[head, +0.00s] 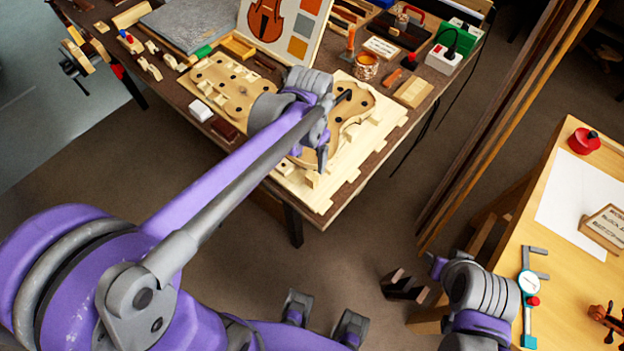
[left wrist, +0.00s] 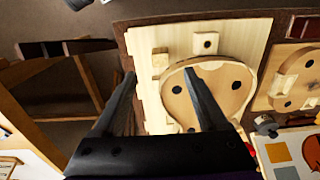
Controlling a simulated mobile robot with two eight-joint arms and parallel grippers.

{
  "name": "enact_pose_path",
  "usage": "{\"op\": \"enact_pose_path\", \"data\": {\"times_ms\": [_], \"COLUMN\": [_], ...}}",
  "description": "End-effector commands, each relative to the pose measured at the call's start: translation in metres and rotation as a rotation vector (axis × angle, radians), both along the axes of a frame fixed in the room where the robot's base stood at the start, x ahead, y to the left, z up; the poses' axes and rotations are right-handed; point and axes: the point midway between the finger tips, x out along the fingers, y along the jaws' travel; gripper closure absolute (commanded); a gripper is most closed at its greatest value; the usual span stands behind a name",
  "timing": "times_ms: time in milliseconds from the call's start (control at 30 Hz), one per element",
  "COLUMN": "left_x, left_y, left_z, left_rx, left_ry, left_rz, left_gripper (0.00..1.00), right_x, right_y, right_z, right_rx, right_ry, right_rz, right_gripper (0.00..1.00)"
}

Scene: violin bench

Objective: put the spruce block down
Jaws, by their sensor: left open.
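My left gripper (head: 335,127) is open over the pale board (head: 335,193) at the bench's right front corner. In the left wrist view its fingers (left wrist: 160,72) are wide apart with nothing held between them. A small pale block (left wrist: 160,62) stands on the board, in line with the gap between the fingertips. A second pale block with a dark hole (left wrist: 205,43) stands beside it. I cannot tell which is the spruce block. In the head view, small blocks (head: 312,180) show at the board's near edge. My right wrist (head: 480,290) shows at lower right; its jaws cannot be made out.
A violin-shaped wooden form (head: 354,108) lies on the board, partly behind my left gripper. Another form (head: 222,85) lies to its left. A loose pale block (head: 413,91) sits near the bench's right edge. A second table (head: 520,225) with a caliper (head: 528,295) is at right.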

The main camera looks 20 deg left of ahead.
Motion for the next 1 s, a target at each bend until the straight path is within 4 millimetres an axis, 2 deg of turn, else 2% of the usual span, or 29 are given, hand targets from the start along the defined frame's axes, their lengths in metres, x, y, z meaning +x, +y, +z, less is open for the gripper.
{"op": "enact_pose_path", "data": {"times_ms": [200,467,700,833,1000], "left_x": [0.0,0.001,0.005,0.004,0.004], "left_y": [0.0,0.0,-0.002,-0.001,-0.002], "left_z": [-0.036,-0.057,-0.093,-0.102,-0.102], "left_rx": [0.0,0.0,0.0,0.0,0.0], "left_ry": [0.001,0.0,0.0,-0.001,-0.001], "left_rz": [0.0,0.001,0.001,0.001,0.001], "left_gripper": [0.25,0.25,0.25,0.25,0.25], "right_x": [-0.001,-0.002,-0.002,-0.002,-0.002], "right_y": [0.0,0.0,0.0,0.0,0.0], "right_z": [-0.005,-0.007,-0.01,-0.011,-0.01], "right_rx": [0.0,0.0,0.0,0.0,0.0], "right_ry": [0.002,0.003,0.004,0.005,0.005], "right_rz": [0.0,0.0,0.0,0.0,0.0], "right_gripper": [0.56,0.56,0.56,0.56,0.56]}}
